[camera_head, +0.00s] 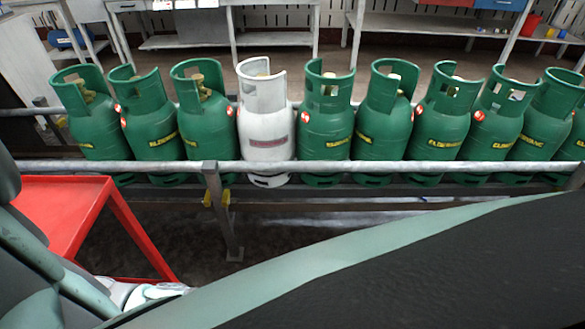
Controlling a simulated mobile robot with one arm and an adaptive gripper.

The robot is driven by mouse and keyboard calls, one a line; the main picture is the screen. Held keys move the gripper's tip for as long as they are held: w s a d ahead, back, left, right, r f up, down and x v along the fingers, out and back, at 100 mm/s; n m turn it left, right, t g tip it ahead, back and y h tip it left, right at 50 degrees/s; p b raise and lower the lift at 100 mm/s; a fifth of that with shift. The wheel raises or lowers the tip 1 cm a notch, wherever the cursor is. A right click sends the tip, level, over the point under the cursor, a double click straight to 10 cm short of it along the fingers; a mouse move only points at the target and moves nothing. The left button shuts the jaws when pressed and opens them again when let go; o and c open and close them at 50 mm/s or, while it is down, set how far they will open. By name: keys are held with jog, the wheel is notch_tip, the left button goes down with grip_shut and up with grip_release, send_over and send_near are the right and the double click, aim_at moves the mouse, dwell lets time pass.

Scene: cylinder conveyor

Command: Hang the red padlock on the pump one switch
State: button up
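I see no red padlock and no pump one switch in this view. My gripper is not in view. Large dark and grey-green parts, which look like my own body or arm, fill the bottom and left edge and hide what lies behind them.
A row of green gas cylinders (325,125) with one white cylinder (265,125) stands upright on a conveyor behind a metal rail (400,167). A red table (60,205) stands at the left. Grey workbenches (190,42) and a red bucket (530,25) are behind. Dark floor shows below the rail.

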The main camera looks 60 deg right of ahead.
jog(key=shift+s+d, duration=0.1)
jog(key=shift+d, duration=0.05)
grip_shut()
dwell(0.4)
